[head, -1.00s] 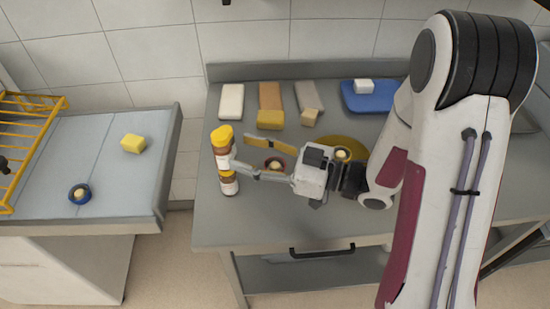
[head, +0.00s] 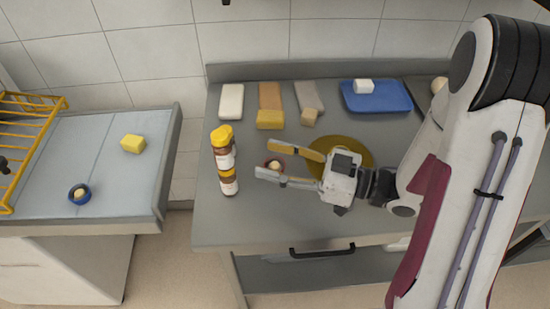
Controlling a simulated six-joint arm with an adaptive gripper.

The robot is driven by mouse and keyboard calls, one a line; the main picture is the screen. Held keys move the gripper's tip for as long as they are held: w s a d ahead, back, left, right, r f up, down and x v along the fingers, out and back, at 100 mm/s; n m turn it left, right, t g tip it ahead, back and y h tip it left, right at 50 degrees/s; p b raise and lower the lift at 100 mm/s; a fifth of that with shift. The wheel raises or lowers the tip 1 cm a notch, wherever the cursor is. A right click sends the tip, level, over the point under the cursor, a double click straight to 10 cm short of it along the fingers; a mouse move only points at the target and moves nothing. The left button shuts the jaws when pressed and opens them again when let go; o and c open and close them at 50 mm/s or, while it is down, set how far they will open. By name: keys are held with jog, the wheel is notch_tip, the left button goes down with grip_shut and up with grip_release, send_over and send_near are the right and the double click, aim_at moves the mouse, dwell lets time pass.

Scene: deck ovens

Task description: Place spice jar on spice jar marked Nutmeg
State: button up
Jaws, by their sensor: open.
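Two spice jars stand one on top of the other near the left edge of the steel table. The upper spice jar (head: 224,147) has a yellow lid and rests on the lower spice jar (head: 229,182). The stack looks upright, with a slight offset between the jars. The label writing is too small to read. My gripper (head: 281,164) is open and empty, to the right of the stack and apart from it. Its fingers point left towards the jars.
A yellow round plate (head: 357,150) lies partly under my gripper. Several blocks, such as the white block (head: 231,101), and a blue tray (head: 377,97) line the back. The front left table area is clear.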

dwell(0.6)
jog(key=w+d+m+t+h, duration=0.2)
jog(key=w+d+t+h, duration=0.2)
jog(key=w+d+h, duration=0.45)
jog(key=s+d+r+m+h, duration=0.2)
jog(key=d+r+m+h, duration=0.35)
jog(key=d+h, duration=0.3)
jog(key=s+d+r+m+g+h, duration=0.2)
jog(key=s+d+m, duration=0.15)
jog(key=s, duration=0.65)
jog(key=s+a+m+g+y, duration=0.1)
jog(key=s+a, duration=0.2)
jog(key=s, duration=0.4)
jog(key=s+a+m+g+y, duration=0.1)
jog(key=s+a+g, duration=0.1)
jog(key=s, duration=0.4)
jog(key=shift+s+a+f, duration=0.4)
jog(key=shift+a, duration=0.5)
